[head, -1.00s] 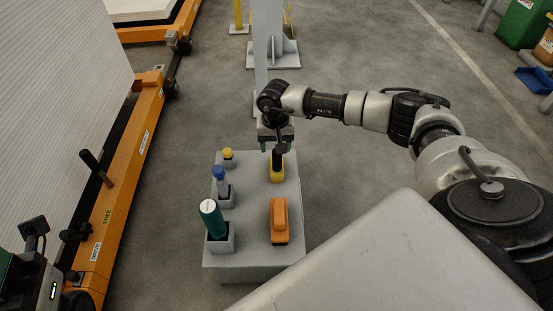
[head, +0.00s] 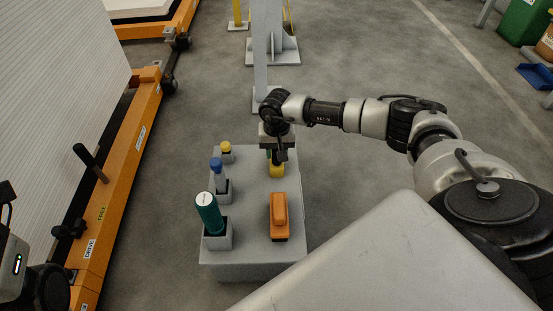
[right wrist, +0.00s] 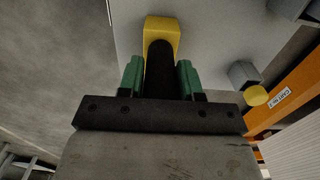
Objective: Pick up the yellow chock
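The yellow chock (head: 277,171) stands at the far right part of the grey stand (head: 250,262). It has a black upright handle, and in the right wrist view the chock (right wrist: 163,26) shows with the handle (right wrist: 160,70) toward me. My right gripper (head: 275,153) is over the chock, reaching down from above. In the right wrist view its green fingertips (right wrist: 160,75) are on both sides of the black handle, open, with narrow gaps. Only a part of my left arm shows at the lower left; its gripper is out of view.
An orange block (head: 279,216) sits nearer on the stand. A green cylinder (head: 208,213), a blue-topped piece (head: 216,165) and a yellow-topped piece (head: 226,146) stand in holders along its left side. An orange cart frame (head: 112,197) is at left; a grey post (head: 267,60) rises behind.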

